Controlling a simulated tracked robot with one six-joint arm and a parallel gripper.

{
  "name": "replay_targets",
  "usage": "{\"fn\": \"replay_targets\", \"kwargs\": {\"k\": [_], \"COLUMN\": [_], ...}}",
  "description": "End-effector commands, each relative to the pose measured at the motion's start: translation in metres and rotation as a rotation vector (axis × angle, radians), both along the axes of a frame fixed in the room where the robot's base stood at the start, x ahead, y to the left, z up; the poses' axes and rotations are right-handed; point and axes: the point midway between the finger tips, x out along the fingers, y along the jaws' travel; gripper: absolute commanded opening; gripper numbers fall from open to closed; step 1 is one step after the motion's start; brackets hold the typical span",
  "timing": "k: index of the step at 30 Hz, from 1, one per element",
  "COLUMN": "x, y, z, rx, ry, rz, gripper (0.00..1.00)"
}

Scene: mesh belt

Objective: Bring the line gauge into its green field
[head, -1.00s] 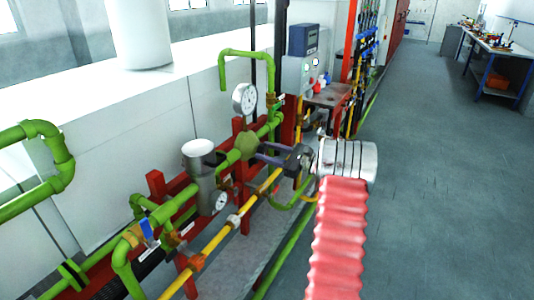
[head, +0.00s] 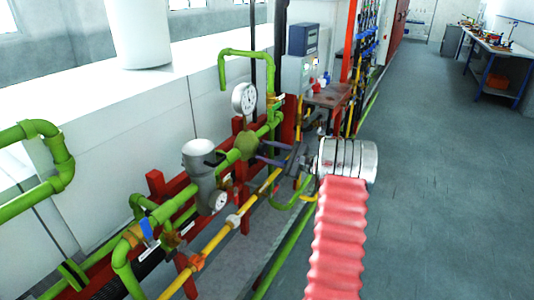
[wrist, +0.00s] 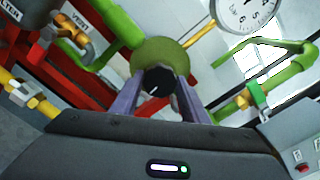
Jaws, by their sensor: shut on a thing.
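The line gauge (head: 243,98) is a round white dial on the green pipe in the head view. Its lower part shows at the top right of the wrist view (wrist: 245,13), marked in bar. I cannot make out a green field or a sure needle reading. Below it is a round green regulator body (head: 246,145) with a black knob (wrist: 155,82) that bears a white mark. My gripper (wrist: 160,87) is shut on the knob, with one purple finger on each side. In the head view my gripper (head: 260,149) hides the knob.
A grey canister (head: 198,168) with a second small gauge (head: 219,202) stands to the left. A yellow pipe (head: 212,244) runs low along the red frame. A control box (head: 301,72) is behind. The floor (head: 440,190) on the right is clear.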

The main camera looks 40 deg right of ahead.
Motion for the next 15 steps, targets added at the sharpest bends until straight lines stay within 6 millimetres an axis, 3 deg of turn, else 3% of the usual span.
{"fn": "replay_targets", "kwargs": {"k": [15], "x": [-0.0005], "y": [0.0029], "z": [-0.0023], "rx": [-0.078], "ry": [-0.026], "rz": [0.006], "gripper": [0.19]}}
